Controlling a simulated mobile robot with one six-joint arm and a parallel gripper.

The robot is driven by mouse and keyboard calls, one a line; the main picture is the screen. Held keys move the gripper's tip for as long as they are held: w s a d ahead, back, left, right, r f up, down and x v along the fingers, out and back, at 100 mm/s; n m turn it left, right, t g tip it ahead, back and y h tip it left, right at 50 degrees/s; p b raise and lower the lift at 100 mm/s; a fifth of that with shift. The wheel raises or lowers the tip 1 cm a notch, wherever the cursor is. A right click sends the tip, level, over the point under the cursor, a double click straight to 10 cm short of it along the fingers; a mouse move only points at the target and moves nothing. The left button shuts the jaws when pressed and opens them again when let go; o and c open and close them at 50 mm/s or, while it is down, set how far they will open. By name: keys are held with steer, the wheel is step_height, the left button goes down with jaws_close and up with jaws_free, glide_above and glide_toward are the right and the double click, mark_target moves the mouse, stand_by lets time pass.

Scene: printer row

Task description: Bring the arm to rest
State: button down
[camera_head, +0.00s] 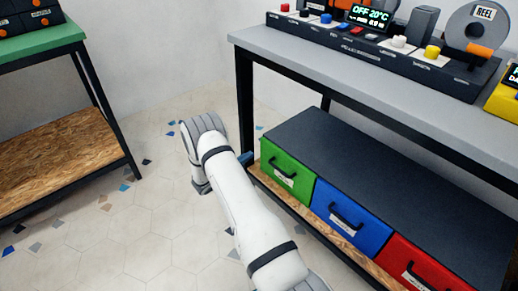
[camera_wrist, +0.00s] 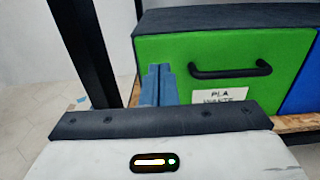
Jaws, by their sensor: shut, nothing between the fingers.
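My gripper (camera_wrist: 159,84) shows in the wrist view as two blue fingers side by side with no gap that I can make out; it is shut and empty. The fingers stand in front of the left part of the green drawer (camera_wrist: 220,52), left of its black handle (camera_wrist: 230,71). I cannot tell whether they touch the drawer front. In the head view my white arm (camera_head: 238,200) reaches from the bottom edge up to the green drawer (camera_head: 287,169), and the gripper is mostly hidden behind it.
A blue drawer (camera_head: 350,217) and a red drawer (camera_head: 412,262) follow on the lower wooden shelf. Above is a grey bench (camera_head: 330,60) with a control panel, knobs and a reel (camera_head: 482,20). A green-topped table (camera_head: 40,40) stands left. Tiled floor (camera_head: 150,215) between is free.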

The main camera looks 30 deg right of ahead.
steer(key=p+v, duration=0.1)
steer(key=v, duration=0.5)
steer(key=shift+a, duration=0.2)
steer(key=s+r+m+g+y+p, duration=0.25)
steer(key=s+r+p, duration=0.2)
steer(key=r, duration=0.65)
steer(key=s+r+m+g+y+p, duration=0.2)
steer(key=s+r+m+p, duration=0.25)
steer(key=r, duration=0.65)
steer(key=s+r+m+g+y+p, duration=0.25)
steer(key=s+r+p, duration=0.2)
steer(key=r, duration=0.75)
steer(key=s+a+r+m+t+y+p, duration=0.2)
steer(key=s+a+r+m+y+p, duration=0.1)
steer(key=r, duration=0.6)
steer(key=s+a+r+m+t+y+p, duration=0.1)
steer(key=s+a+r+m+y+p, duration=0.3)
steer(key=s+a+r+p, duration=0.2)
steer(key=s+a+r+m+t+y+p, duration=0.2)
steer(key=s+a+r+m+y+p, duration=0.1)
steer(key=s+r+p, duration=0.5)
steer(key=shift+s+a+r+m+t+y, duration=0.4)
steer(key=shift+s+a+r, duration=0.5)
steer(key=shift+s+r, duration=1.1)
steer(key=shift+w+r, duration=0.35)
steer(key=shift+w, duration=0.05)
